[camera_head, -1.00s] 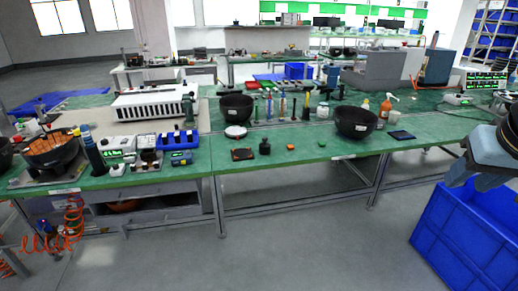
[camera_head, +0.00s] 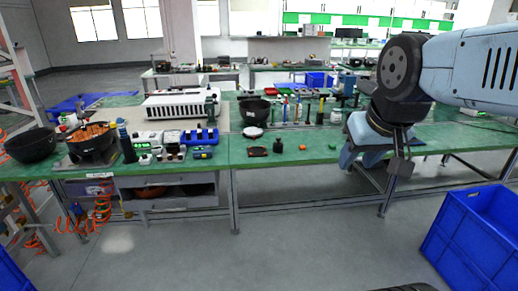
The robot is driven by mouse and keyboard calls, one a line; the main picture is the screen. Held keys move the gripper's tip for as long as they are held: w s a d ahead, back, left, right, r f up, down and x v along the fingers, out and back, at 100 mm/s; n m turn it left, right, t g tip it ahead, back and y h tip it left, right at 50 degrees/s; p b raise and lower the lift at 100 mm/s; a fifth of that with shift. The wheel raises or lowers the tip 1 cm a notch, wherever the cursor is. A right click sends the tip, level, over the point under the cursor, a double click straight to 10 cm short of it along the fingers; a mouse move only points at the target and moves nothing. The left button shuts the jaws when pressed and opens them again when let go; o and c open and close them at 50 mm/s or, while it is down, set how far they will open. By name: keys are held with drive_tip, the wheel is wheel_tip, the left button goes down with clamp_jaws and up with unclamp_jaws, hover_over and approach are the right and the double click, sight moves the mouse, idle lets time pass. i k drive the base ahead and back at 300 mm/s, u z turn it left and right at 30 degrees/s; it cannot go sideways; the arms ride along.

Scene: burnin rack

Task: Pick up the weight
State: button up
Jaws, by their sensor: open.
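The weight (camera_head: 278,147) looks like a small black object with a narrower top. It stands upright near the front edge of the green bench (camera_head: 320,152), between a dark flat square piece and a small orange block. My gripper (camera_head: 373,163) hangs at the right, in front of the bench's front edge. It is open, with nothing visible between its fingers. It is to the right of the weight and apart from it. My arm hides part of the bench's right side.
A dark square piece (camera_head: 257,151) and an orange block (camera_head: 303,147) flank the weight. Behind are a black bowl (camera_head: 254,111), a white round device (camera_head: 253,132) and several upright tools. A blue crate (camera_head: 470,240) stands on the floor at right.

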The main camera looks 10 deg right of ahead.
sight(277, 147)
drive_tip(key=u, duration=0.1)
drive_tip(key=i, duration=1)
drive_tip(key=z, duration=0.05)
